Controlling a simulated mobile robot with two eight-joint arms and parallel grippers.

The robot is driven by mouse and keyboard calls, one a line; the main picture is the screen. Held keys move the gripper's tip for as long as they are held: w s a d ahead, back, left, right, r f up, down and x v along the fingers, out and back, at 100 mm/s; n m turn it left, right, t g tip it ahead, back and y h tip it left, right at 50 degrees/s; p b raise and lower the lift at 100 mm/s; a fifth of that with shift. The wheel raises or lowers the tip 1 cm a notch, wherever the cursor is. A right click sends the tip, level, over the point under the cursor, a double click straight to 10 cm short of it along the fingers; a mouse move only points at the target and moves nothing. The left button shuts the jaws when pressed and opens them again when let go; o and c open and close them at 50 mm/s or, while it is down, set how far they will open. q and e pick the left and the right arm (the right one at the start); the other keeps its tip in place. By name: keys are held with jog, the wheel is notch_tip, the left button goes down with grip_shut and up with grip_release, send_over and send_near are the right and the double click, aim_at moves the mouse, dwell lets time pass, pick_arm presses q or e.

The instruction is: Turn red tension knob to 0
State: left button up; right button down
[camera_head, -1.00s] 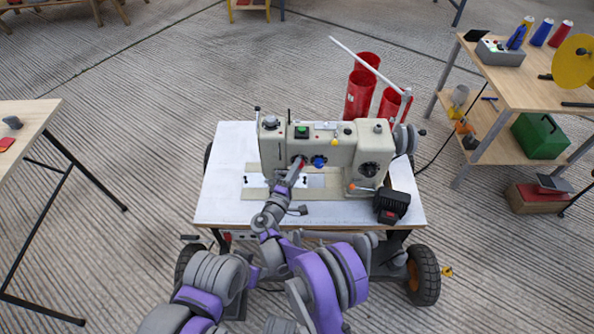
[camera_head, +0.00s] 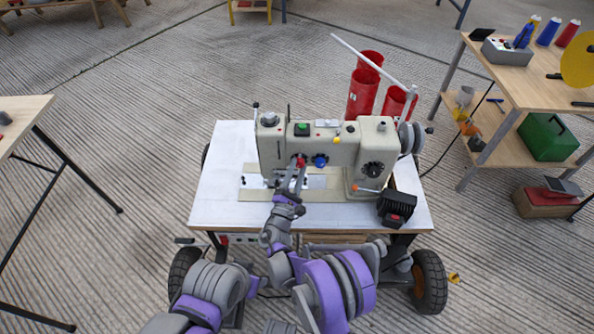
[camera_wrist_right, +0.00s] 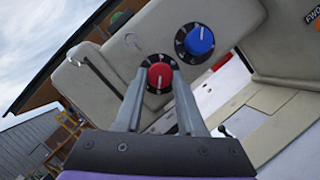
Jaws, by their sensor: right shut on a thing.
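The red tension knob (camera_wrist_right: 160,75) is on the front of the cream sewing machine and has a black numbered dial around it. In the right wrist view it sits between my right gripper's two fingertips (camera_wrist_right: 160,82), which are closed on its sides. A white mark shows on the knob, but I cannot read its number. In the head view the red knob (camera_head: 301,162) shows just above my right gripper (camera_head: 294,176). A blue knob (camera_wrist_right: 199,38) sits beside it. The sewing machine (camera_head: 335,150) stands upright on a white table. My left gripper is not in view.
The white wheeled table (camera_head: 220,190) holds a black box (camera_head: 396,206) at its right front. A wooden bench (camera_head: 515,85) is at right, another table (camera_head: 20,120) at left.

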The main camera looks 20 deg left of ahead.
jog(key=shift+n, duration=0.3)
jog(key=c, duration=0.5)
grip_release()
jog(key=p+v, duration=0.1)
jog(key=v, duration=0.9)
jog(key=shift+s+f, duration=0.15)
jog(key=shift+s, duration=0.2)
